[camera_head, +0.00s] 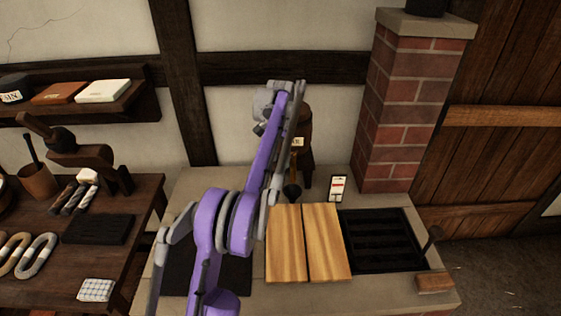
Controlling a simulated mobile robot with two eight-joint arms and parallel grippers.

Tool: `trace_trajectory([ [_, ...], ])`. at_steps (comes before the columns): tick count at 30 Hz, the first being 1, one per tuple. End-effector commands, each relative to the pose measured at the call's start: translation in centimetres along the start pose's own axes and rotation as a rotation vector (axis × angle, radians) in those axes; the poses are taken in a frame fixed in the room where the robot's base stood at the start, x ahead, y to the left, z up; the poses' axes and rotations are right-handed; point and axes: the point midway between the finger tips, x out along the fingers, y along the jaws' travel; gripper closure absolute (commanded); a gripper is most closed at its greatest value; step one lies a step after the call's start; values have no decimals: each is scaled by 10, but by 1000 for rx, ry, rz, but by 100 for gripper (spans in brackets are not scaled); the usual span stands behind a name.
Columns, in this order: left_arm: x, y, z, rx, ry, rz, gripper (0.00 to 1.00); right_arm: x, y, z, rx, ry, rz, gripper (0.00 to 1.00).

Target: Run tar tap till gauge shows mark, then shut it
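A dark brown barrel (306,122) with a pale label stands on the stone bench against the back wall, partly hidden by my arm. A small orange-brown piece, perhaps the tap (294,163), shows below it, over a small dark vessel (292,191). A white upright gauge card (338,188) with red and black marks stands right of the vessel; its reading is too small to tell. My purple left arm reaches up from the lower left, and its grey end, the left gripper (272,102), is at the barrel's upper left. Its fingers cannot be made out. My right gripper is out of view.
Two wooden boards (305,243) and a black grated tray (383,240) lie on the stone bench (376,203). A brick pillar (413,105) rises at the back right. A brush (434,278) lies at the right edge. The left table (137,205) holds rope coils and tools.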

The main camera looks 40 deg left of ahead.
Motion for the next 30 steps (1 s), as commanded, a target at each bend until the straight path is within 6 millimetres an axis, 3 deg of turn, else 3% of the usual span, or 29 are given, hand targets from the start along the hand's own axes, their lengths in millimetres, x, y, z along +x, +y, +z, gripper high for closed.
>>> trace_trajectory([
  [11, 7, 0, 0, 0, 1, 0, 49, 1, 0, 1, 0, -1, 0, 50],
  [20, 7, 0, 0, 0, 1, 0, 99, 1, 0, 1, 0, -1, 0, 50],
  [30, 7, 0, 0, 0, 1, 0, 100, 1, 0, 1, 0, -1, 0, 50],
])
